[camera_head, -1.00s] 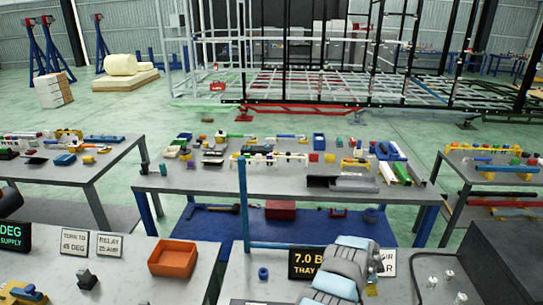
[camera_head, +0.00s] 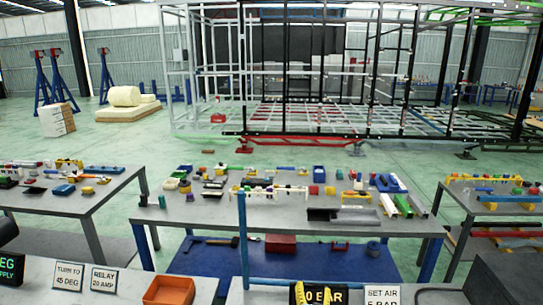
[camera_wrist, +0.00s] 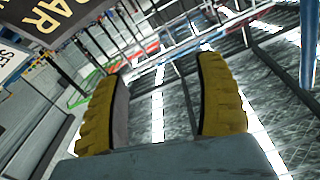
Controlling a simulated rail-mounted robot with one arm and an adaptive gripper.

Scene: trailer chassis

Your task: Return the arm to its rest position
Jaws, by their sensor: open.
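My gripper (camera_wrist: 165,95) shows in the wrist view as two yellow ribbed fingers, spread well apart with nothing between them. In the head view only the yellow fingers of my gripper (camera_head: 313,292) show at the bottom edge, in front of the black "BAR" sign (camera_head: 345,296). The rest of my arm is out of the head view.
A white "SET AIR" sign (camera_head: 382,296) stands just right of the fingers. An orange bin (camera_head: 169,290) sits on the near bench, beside "TURN TO" (camera_head: 69,275) and "RELAY" signs. A blue post (camera_head: 243,240) rises close behind. The middle table (camera_head: 285,222) holds many parts; the chassis frame (camera_head: 330,110) stands beyond.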

